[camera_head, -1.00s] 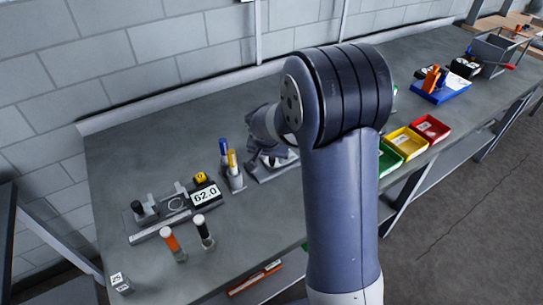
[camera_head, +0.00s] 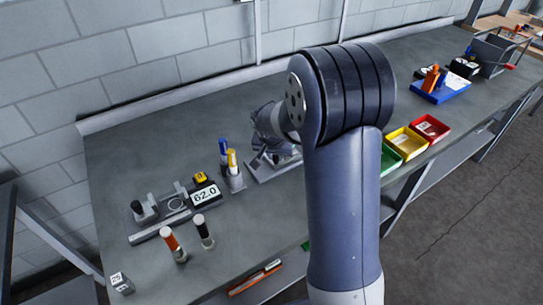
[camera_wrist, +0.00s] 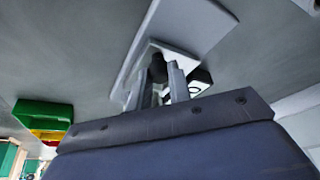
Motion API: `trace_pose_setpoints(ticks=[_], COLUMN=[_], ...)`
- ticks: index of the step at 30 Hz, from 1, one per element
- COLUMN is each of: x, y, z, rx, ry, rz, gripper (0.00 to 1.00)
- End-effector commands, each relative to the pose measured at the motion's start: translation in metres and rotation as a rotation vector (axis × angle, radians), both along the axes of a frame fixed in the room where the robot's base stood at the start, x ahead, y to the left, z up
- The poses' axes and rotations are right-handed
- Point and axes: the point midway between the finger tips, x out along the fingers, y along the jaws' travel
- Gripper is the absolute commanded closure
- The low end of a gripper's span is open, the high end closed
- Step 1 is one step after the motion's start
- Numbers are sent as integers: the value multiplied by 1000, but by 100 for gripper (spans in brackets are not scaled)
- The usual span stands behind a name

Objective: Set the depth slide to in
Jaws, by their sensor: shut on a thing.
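A grey metal fixture (camera_head: 262,172) stands on the bench, half hidden behind my arm in the head view. In the wrist view its light grey plate (camera_wrist: 205,25) runs up and away from my gripper. My gripper (camera_wrist: 161,74) is shut on a dark knob (camera_wrist: 158,66) at the fixture, seemingly the depth slide's handle. A white label with a black ring (camera_wrist: 196,88) shows just right of the fingers. In the head view the fingers are hidden, so I cannot read the slide's position.
A gauge block marked 62.0 (camera_head: 205,195) and a grey measuring fixture (camera_head: 160,228) stand left. Blue and yellow pens (camera_head: 231,160) stand close to the fixture. Green, yellow (camera_head: 405,142) and red bins lie right.

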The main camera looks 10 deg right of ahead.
Motion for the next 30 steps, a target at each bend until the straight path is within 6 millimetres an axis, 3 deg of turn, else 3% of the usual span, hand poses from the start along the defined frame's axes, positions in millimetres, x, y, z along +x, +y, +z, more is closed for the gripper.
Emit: trace_pose_setpoints(ticks=[7, 18, 19, 26, 30], x=[9, 10, 10, 10, 9], y=[-26, -30, -30, -30, -29], z=[0, 1, 1, 1, 0], rx=[0, -3, -2, -2, -1], ry=[-2, -4, -4, -3, -3], rz=[-4, -1, -2, -2, -2], gripper=[100, 100, 78, 60, 59])
